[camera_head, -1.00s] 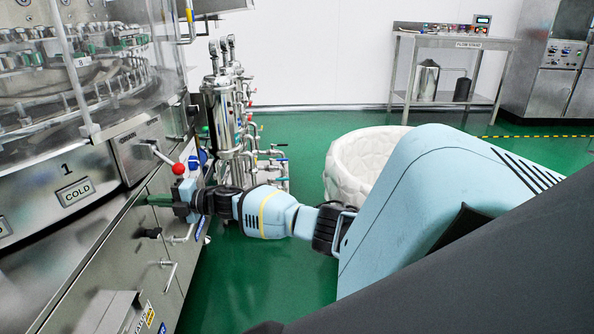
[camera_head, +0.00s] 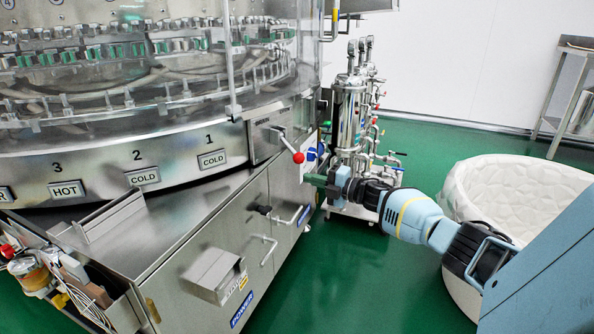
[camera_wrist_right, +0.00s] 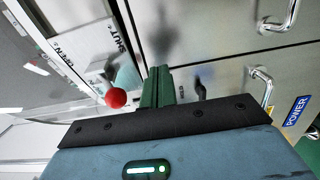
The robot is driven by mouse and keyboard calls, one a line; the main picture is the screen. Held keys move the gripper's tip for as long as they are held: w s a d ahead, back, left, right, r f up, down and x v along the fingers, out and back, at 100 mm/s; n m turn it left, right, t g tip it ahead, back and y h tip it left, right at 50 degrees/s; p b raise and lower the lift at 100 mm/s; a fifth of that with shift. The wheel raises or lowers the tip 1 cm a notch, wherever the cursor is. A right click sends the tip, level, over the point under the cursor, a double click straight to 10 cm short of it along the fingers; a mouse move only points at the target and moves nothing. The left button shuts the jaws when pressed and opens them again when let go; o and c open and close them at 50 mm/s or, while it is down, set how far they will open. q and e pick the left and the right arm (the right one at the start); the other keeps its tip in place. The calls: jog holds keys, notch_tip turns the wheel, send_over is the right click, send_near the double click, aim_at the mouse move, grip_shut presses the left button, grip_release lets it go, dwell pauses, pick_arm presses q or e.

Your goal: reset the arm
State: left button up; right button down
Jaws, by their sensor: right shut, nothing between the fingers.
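My right gripper (camera_head: 318,181) is in the middle of the head view, at the end of my light blue arm coming in from the right. It is in front of the right end of the washer (camera_head: 200,235), just below the red-knobbed lever (camera_head: 298,157). In the right wrist view its green fingers (camera_wrist_right: 157,86) are together with nothing between them. The lever's red knob (camera_wrist_right: 116,97) shows just left of the fingers there, apart from them as far as I can tell. My left gripper is in neither view.
Steel pipes and a cylindrical filter (camera_head: 350,115) stand behind the gripper. A white quilted tub (camera_head: 510,195) is at the right, partly behind my arm. Door handles (camera_head: 265,250) and a small steel box (camera_head: 214,274) stick out of the washer front. Green floor lies open between washer and tub.

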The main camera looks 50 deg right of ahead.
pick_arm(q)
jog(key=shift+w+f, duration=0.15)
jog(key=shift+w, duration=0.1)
pick_arm(e)
jog(key=shift+s+d, duration=0.65)
jog(key=shift+d, duration=0.35)
